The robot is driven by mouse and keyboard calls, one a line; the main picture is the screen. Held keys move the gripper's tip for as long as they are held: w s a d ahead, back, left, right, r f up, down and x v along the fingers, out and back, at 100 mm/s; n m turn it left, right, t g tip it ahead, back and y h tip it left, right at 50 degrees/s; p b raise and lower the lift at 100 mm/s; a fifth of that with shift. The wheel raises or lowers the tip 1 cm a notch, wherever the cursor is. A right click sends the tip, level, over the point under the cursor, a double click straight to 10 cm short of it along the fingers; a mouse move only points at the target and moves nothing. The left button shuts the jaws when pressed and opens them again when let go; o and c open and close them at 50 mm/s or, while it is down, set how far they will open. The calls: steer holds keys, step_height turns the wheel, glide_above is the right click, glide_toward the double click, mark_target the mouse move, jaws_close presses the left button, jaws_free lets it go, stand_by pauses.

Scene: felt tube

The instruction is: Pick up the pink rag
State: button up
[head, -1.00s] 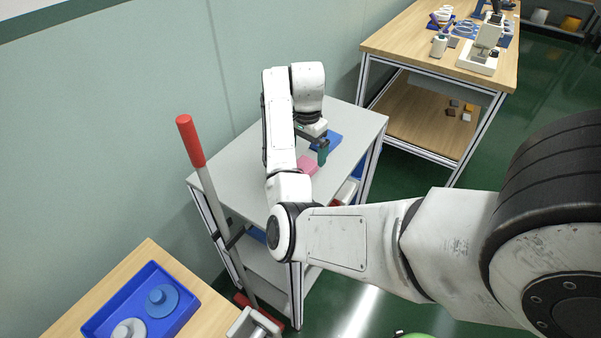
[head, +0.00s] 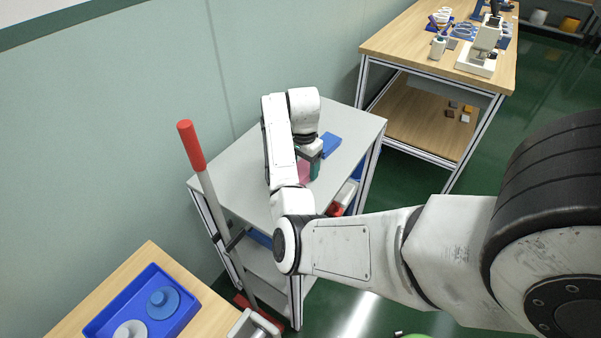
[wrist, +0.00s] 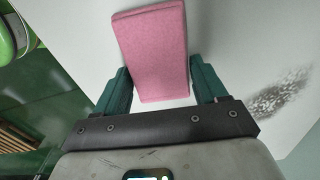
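The pink rag (wrist: 152,45) is a folded, flat rectangle on the grey top of a cart (head: 345,120). In the wrist view it reaches in between the two green fingers of my gripper (wrist: 161,76). The fingers stand apart, one on each side of the rag, with a gap showing on the right; on the left the finger is close to its edge, and I cannot tell whether they touch. In the head view my gripper (head: 312,166) is low over the cart top, and only part of the pink rag (head: 304,172) shows beside it, partly hidden by my arm.
A blue item (head: 331,145) lies on the cart top just beyond my gripper. A red-handled lever (head: 190,145) rises at the cart's left. A wooden table with a blue tray (head: 100,325) is at front left; a workbench with a microscope (head: 480,50) is at back right.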

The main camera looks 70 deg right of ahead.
steer(key=c, duration=0.5)
steer(key=shift+c, duration=0.2)
steer(key=shift+r, duration=0.5)
steer(key=s+a+r+p, duration=0.2)
steer(key=s+r+p, duration=0.1)
steer(key=s+r, duration=0.3)
steer(key=s+a+r+p, duration=0.2)
steer(key=s+r, duration=0.4)
steer(key=s, duration=0.1)
steer(key=shift+s+a+p, duration=0.15)
steer(key=shift+a+p, duration=0.15)
steer(key=shift+p, duration=0.1)
